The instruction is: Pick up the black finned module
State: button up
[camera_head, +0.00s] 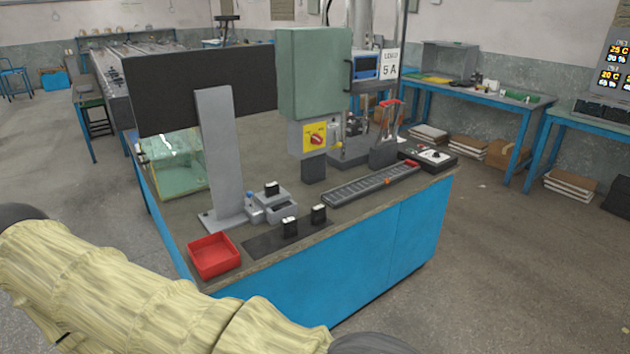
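Two small black modules with pale tops stand on the dark mat (262,241) near the table's front edge. One black module (289,228) is on the left and one black module (318,214) is to its right. A third black block (272,188) sits on a grey fixture (272,203) behind them. At this size I cannot tell which of them has fins. My arm, in a yellowish cover, crosses the lower left and bottom of the picture. My gripper is not in view.
A red tray (240,262) stands at the table's left front corner. A grey upright post (220,150) rises behind it. A long slotted dark rack (345,194) lies to the right. A green box (312,75) overhangs the table.

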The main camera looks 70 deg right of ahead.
aim_at(272, 189)
jog(key=z, duration=0.9)
jog(key=i, duration=0.75)
jog(key=z, duration=0.8)
